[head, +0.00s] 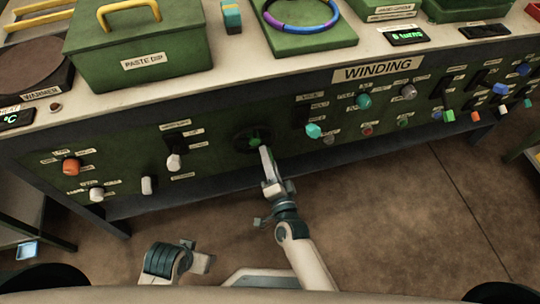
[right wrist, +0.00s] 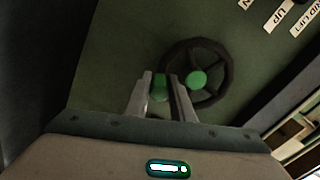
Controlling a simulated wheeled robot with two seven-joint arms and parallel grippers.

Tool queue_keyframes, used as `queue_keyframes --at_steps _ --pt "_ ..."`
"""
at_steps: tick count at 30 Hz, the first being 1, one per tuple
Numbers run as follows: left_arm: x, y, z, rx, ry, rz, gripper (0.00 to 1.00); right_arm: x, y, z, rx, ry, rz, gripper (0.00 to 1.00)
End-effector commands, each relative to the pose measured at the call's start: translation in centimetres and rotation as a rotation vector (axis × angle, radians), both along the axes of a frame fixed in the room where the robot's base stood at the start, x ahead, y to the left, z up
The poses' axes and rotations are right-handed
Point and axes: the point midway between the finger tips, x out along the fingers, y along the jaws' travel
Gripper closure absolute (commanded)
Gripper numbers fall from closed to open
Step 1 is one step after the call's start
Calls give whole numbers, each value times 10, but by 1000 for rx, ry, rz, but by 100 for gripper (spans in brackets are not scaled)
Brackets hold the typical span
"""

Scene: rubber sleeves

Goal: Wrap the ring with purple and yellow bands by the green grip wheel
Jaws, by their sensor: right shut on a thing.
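The ring (head: 300,28) lies on a green block at the top of the head view, cut off by the edge.
The WINDING label (head: 378,68) is on the panel, with several knobs and switches around it. A green PASTE DIP box (head: 140,60) stands on the bench at left. A turns display (head: 409,37) is at right. The floor in front is clear.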

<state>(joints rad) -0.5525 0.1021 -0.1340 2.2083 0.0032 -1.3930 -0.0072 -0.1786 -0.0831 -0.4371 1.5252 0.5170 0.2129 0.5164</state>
Motion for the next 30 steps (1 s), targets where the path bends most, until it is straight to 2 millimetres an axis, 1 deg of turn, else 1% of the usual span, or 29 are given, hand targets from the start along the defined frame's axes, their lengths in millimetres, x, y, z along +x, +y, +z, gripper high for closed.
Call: queue_keyframes --at_steps 1,8,15,16,17,18,30 --pt "0 0 1 1 0 0 46 3 -2 3 16 -3 -6 100" --pt "-1 0 5 0 -5 1 46 3 -1 3 37 3 -7 100" --pt "-2 1 4 0 -2 1 46 3 -2 3 36 2 -8 100" --pt "-2 1 3 1 -1 1 46 3 -2 3 36 2 -8 76" --pt "-2 1 3 1 0 1 46 3 -2 3 35 1 -8 69" --pt "-3 1 2 0 2 1 46 2 -1 3 35 2 -7 60" --pt "-4 0 0 0 7 0 46 -2 0 0 31 8 -2 60"
